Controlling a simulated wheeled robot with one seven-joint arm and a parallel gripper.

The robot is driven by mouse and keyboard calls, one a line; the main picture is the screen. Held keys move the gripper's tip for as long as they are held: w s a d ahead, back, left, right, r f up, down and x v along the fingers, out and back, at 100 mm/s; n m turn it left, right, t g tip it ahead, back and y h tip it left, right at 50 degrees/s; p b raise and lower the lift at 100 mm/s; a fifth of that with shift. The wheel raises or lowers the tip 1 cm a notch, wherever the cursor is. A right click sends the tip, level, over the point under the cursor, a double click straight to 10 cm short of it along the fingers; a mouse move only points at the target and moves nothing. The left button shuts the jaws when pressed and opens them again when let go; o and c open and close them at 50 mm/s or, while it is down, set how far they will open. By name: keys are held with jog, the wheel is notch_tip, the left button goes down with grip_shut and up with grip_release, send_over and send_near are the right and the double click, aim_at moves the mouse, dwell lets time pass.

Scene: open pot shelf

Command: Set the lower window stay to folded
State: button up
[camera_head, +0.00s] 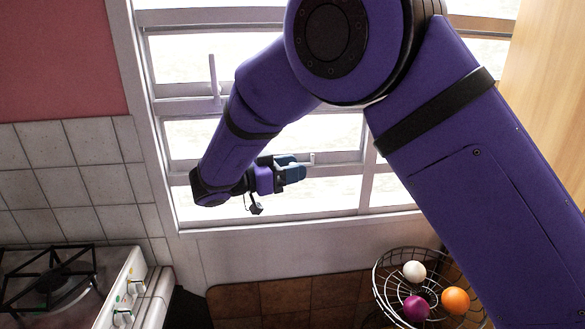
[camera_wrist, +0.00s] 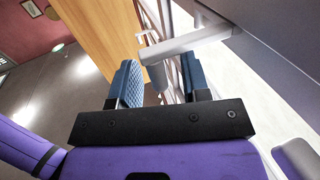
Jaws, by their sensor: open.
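The lower window stay (camera_wrist: 186,43) is a pale grey bar in the wrist view, reaching in from the upper right with a short stub hanging from its end. My gripper (camera_wrist: 159,66) is open, and the stub appears in the gap between its two blue fingers; I cannot tell whether they touch it. In the head view my gripper (camera_head: 292,171) is at the lower window rail, pointing right. A small pale upright piece (camera_head: 312,158) shows just beyond the fingertips; the rest of the stay is hidden there by the gripper and arm.
Another pale stay (camera_head: 213,76) stands upright on the higher rail. The white window frame (camera_head: 280,226) is close behind my gripper. A wire basket (camera_head: 378,282) with coloured balls is at lower right, a gas stove (camera_head: 65,285) at lower left.

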jog(key=v, duration=1)
jog(key=shift+s+a, duration=0.2)
jog(key=shift+a, duration=0.05)
